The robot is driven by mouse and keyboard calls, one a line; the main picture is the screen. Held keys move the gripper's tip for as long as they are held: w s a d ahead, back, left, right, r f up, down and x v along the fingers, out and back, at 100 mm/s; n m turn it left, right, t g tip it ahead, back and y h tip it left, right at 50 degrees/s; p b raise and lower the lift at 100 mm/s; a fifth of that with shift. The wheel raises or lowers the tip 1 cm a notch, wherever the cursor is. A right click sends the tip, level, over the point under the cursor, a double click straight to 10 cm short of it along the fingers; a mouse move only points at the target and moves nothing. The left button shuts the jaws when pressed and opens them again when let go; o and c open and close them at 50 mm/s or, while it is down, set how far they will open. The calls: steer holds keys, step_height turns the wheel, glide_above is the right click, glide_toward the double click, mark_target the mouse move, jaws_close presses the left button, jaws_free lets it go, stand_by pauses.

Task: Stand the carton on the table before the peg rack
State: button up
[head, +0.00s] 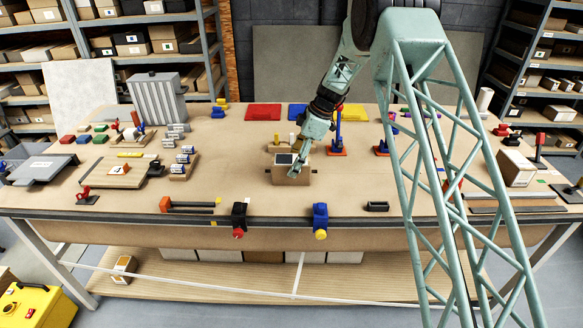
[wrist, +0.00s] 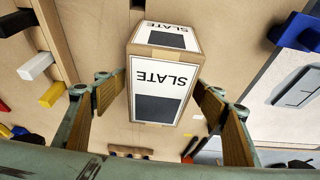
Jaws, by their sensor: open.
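The carton (head: 291,177) is a brown box with white "SLATE" labels and dark squares. It rests near the middle front of the table, with one label facing up in the head view. In the wrist view the carton (wrist: 166,85) shows two labelled faces between my fingers. My gripper (wrist: 160,82) is open, with a finger on each side of the carton and gaps between. In the head view my gripper (head: 298,160) is at the carton and partly covers it. The peg rack (wrist: 60,50), a wooden board with black, white, yellow and red pegs, is left of the carton in the wrist view.
A red-based blue post (head: 338,135) stands right of the carton. Bare table (head: 235,160) lies left of the carton.

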steer(key=v, duration=0.9)
steer(key=shift+d+r+b, duration=0.1)
steer(key=shift+r+b, duration=0.15)
steer(key=shift+b, duration=0.05)
stand_by(0.5)
